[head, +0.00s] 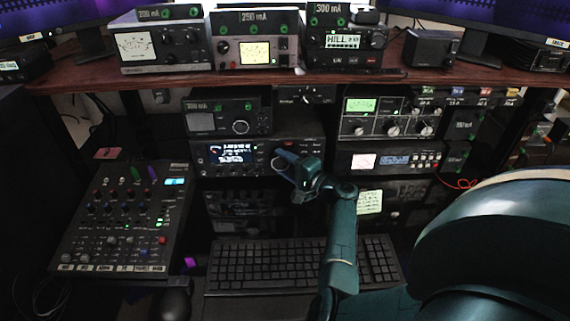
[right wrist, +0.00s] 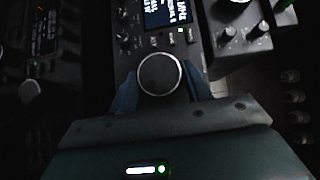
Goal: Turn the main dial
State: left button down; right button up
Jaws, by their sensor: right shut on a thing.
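The main dial (right wrist: 160,74) is a round dark knob with a bright silver rim on the front of a black radio (head: 225,171) with a lit screen. My right gripper (right wrist: 161,82) has one blue finger on each side of the dial and is shut on it. In the head view, my right gripper (head: 283,160) reaches the right part of the radio's front, and its fingers partly hide the dial. My left gripper is not in view.
A mixer (head: 122,215) with several small knobs stands at the left. A black keyboard (head: 265,265) lies below the radio, under my right arm. Other radios flank it, including a tuner (head: 372,118) at the right. A wooden shelf (head: 200,80) with meters runs above.

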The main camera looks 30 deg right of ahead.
jog(key=shift+c, duration=0.3)
jog(key=o, duration=1)
jog(key=shift+c, duration=0.2)
